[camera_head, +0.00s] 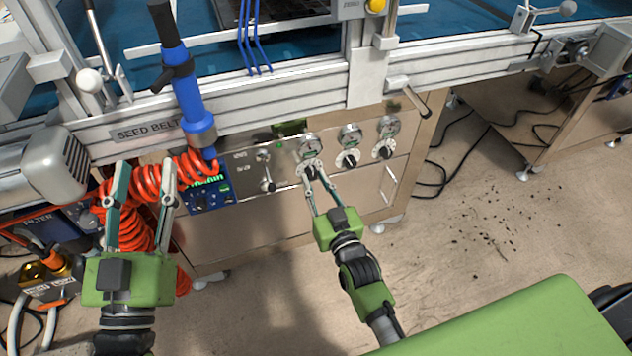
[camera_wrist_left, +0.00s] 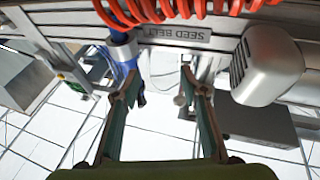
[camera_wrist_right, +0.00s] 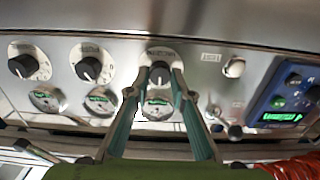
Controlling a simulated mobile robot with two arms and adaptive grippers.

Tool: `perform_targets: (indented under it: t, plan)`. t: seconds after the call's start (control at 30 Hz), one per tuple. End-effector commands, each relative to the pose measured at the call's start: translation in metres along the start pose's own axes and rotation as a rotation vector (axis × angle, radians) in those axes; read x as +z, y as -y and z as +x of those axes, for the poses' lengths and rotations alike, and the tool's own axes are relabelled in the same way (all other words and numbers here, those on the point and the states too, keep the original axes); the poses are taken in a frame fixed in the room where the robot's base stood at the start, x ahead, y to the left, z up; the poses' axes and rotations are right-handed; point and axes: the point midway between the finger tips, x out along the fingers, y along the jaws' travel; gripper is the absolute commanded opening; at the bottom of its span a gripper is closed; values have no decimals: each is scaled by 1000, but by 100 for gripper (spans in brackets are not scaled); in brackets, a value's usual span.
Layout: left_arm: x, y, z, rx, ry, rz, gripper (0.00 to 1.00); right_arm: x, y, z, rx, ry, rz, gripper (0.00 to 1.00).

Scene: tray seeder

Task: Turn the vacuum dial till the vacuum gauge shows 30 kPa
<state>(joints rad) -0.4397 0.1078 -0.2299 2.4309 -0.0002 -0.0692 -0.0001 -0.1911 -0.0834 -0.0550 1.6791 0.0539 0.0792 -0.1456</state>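Three gauges with a black-knobbed dial under each sit on the steel panel. The dial at my right gripper (camera_head: 314,185) is the leftmost in the head view, taken as the vacuum dial (camera_wrist_right: 159,70); its label is too small to read. Its gauge (camera_head: 310,147) also shows in the right wrist view (camera_wrist_right: 157,107), with a green face and an unreadable value. My right fingers are drawn in on either side of the knob; I cannot tell whether they press on it. My left gripper (camera_head: 143,180) is open and empty before the red coiled hose.
The other dials (camera_head: 348,160) (camera_head: 385,152) lie to the right. A toggle lever (camera_head: 267,180) and a blue display box (camera_head: 206,194) are to the left. The red coiled hose (camera_head: 135,215) hangs by my left gripper. The floor at right is open, with scattered dark bits.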

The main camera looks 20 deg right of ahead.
Motion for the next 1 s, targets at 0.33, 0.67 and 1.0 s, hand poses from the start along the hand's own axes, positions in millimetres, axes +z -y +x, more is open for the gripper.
perform_targets:
  t: [0.33,0.67,1.0]
  plan:
    - [23,4,-2,-7,120,4,40,-2,0,0,-1,2,37,0]
    - [97,14,-34,-29,502,11,40,-2,0,0,-1,2,168,0]
    - [147,22,-86,-49,818,12,40,-1,0,0,-1,1,299,0]
